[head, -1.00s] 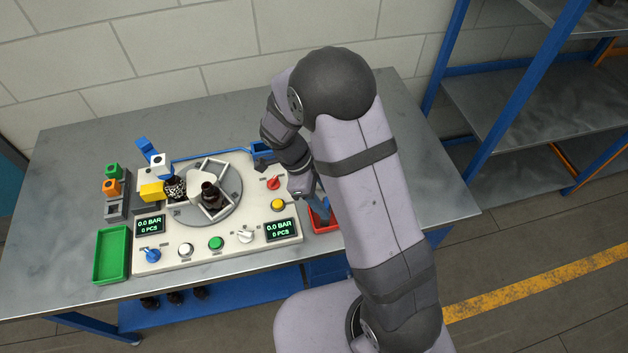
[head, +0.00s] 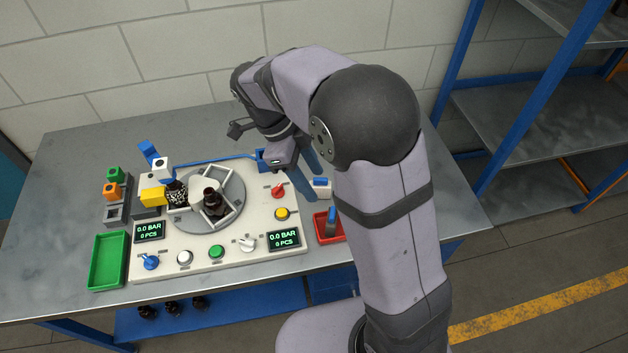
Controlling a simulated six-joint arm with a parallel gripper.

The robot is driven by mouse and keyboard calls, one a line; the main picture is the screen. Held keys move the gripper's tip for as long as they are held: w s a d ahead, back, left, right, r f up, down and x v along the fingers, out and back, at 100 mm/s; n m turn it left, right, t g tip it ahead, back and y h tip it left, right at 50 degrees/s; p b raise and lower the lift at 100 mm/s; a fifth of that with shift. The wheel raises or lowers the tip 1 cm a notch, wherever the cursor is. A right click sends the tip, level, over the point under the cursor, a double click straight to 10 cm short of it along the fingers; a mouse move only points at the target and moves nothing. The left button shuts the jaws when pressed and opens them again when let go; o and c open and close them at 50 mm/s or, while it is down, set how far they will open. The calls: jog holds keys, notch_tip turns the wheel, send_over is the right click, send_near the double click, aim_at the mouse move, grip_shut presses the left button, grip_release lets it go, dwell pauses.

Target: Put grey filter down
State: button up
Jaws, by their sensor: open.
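A small dark grey piece with a blue upper part (head: 331,221), which looks like the grey filter, stands in the red tray (head: 321,238) at the right end of the white machine panel. Its lower part is partly hidden by the tray wall. My gripper (head: 312,187) is open, with blue fingers pointing down. It is above and to the left of the piece in the picture, apart from it, and nothing shows between the fingers.
A white and blue block (head: 321,189) stands close behind the fingers. The panel carries a turntable (head: 180,217) with an amber bottle (head: 213,201), knobs and buttons. A green tray (head: 107,262) lies at the left. The table's back right is clear.

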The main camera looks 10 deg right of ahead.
jog(key=s+d+f+n+y, duration=0.2)
jog(key=s+n, duration=0.5)
jog(key=n, duration=0.4)
jog(key=s+d+f+n+t+y, duration=0.1)
jog(key=s+d+f+n+y, duration=0.1)
jog(key=s+n, duration=0.5)
jog(key=d+f+n, duration=0.1)
jog(key=n, duration=0.3)
jog(key=shift+t, duration=0.3)
